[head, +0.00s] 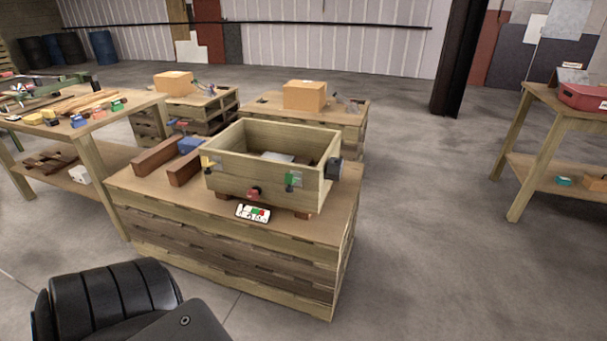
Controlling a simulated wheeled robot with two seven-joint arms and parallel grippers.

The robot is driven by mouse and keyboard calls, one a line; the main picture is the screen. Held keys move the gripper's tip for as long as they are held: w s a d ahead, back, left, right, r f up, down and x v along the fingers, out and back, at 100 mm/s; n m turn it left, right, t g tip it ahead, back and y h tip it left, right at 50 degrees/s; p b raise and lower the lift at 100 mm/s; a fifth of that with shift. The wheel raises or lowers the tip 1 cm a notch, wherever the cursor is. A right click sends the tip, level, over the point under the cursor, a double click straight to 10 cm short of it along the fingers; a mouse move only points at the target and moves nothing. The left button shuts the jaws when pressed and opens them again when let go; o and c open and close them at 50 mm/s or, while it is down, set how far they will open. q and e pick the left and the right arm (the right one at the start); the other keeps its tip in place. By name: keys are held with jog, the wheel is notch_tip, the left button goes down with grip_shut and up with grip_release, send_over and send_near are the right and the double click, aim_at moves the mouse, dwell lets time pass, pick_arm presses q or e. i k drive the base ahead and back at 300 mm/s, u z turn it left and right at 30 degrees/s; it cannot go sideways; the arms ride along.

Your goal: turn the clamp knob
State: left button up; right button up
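An open wooden box (235,175) stands on a wooden crate table in the middle of the head view. Its front has a red round part (253,193) low down, a green piece (292,179) to the right and a yellow piece (208,163) at the left corner. A dark knob-like part (335,168) sticks out at the box's right side. I cannot tell for certain which of these is the clamp knob. Neither gripper is in view.
A small white panel with coloured marks (253,213) lies on the crate table (165,199) before the box. Brown wooden blocks (156,156) and a blue item (190,145) lie left of it. Workbenches stand at left and right; the floor (440,240) at right is clear.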

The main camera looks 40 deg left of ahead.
aim_at(253, 195)
jog(key=z, duration=0.15)
jog(key=i, duration=0.9)
jog(key=u, duration=1)
jog(key=i, duration=0.6)
jog(key=u, duration=0.6)
